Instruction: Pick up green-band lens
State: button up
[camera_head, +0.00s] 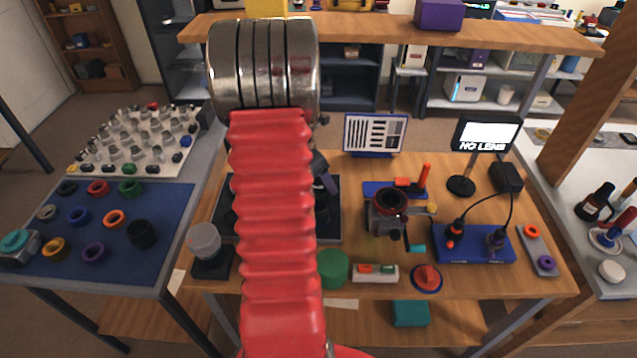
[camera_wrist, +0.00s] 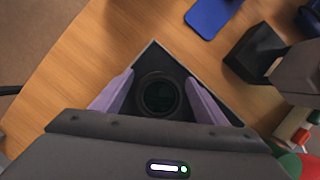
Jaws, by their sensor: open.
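A dark round lens (camera_wrist: 160,96) with a faintly greenish centre sits on a black tray (camera_wrist: 154,52) in the wrist view. I cannot make out a clear green band on it. My gripper (camera_wrist: 160,76) is open above the tray, with one pale purple finger on each side of the lens. I cannot tell whether the fingers touch it. In the head view my red arm hides the lens and most of my gripper. Only parts of the black tray (camera_head: 224,222) show beside the arm.
A green cylinder (camera_head: 333,268) and a grey-topped round piece (camera_head: 204,242) stand at the bench's front. A dark clamp device (camera_head: 386,212) and a blue box with cables (camera_head: 472,243) are to the right. A screen reads "NO LENS" (camera_head: 487,133). Coloured rings lie on the left blue mat (camera_head: 170,215).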

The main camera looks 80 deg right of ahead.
jog(key=shift+s+d+f, duration=0.1)
jog(key=shift+s+f, duration=0.05)
jog(key=shift+f, duration=0.25)
jog(key=shift+c, duration=0.2)
jog(key=c, duration=1.6)
notch_tip(320, 180, up, 10)
jog(key=shift+r, duration=0.1)
dwell(0.4)
